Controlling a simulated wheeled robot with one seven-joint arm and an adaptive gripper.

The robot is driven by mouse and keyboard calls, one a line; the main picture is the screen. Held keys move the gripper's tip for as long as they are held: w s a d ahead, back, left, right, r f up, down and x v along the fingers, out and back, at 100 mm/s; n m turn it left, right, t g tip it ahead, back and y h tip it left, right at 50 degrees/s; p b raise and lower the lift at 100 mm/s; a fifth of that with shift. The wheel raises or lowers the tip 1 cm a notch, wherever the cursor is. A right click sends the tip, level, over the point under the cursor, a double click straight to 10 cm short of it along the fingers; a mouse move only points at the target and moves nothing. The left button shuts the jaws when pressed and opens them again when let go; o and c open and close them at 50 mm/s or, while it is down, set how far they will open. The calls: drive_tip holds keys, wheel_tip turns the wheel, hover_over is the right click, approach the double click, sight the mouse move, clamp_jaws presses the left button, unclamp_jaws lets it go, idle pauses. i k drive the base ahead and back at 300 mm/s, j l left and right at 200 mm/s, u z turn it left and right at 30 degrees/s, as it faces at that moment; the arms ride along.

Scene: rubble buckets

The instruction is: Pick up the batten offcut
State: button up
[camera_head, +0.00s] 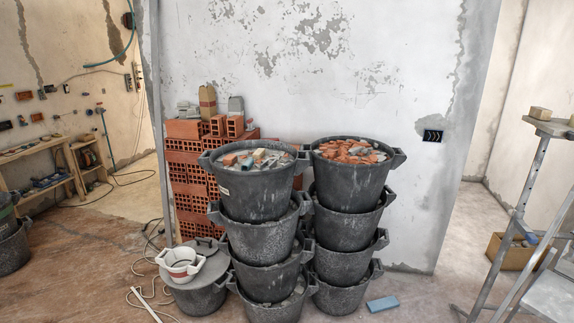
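I cannot tell for certain which piece is the batten offcut. A small pale wooden block (540,113) lies on top of the trestle at the right edge. Pale, grey and reddish pieces (258,158) fill the top bucket of the left stack, and a wooden piece among them is too small to make out. The top bucket of the right stack holds mostly orange-red brick shards (347,150). My gripper is not in view.
Two stacks of dark buckets (262,200) (350,185) stand before a brick pile (187,165) and peeling wall. A lidded bucket (200,290), a blue block (382,304) and loose cables lie around them. A metal trestle (520,200) and cardboard box (512,254) stand right.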

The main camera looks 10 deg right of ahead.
sight(259, 153)
drive_tip(key=i+l+u, duration=0.3)
drive_tip(key=i, duration=0.2)
drive_tip(key=i+j+z, duration=0.15)
drive_tip(key=i+j, duration=0.2)
drive_tip(key=i+j+z, duration=0.1)
drive_tip(key=i+j, duration=0.2)
drive_tip(key=i+j+z, duration=0.15)
drive_tip(key=i+j, duration=0.15)
drive_tip(key=j, duration=0.25)
drive_tip(key=i+j+z, duration=0.15)
drive_tip(key=j, duration=0.3)
drive_tip(key=i+j+z, duration=0.1)
drive_tip(key=i+j, duration=0.25)
drive_tip(key=j, duration=0.15)
drive_tip(key=i+j+z, duration=0.15)
drive_tip(key=j, duration=0.35)
drive_tip(key=i+j+z, duration=0.15)
drive_tip(key=i+j, duration=0.15)
drive_tip(key=j, duration=0.25)
drive_tip(key=i+j+z, duration=0.15)
drive_tip(key=j, duration=0.4)
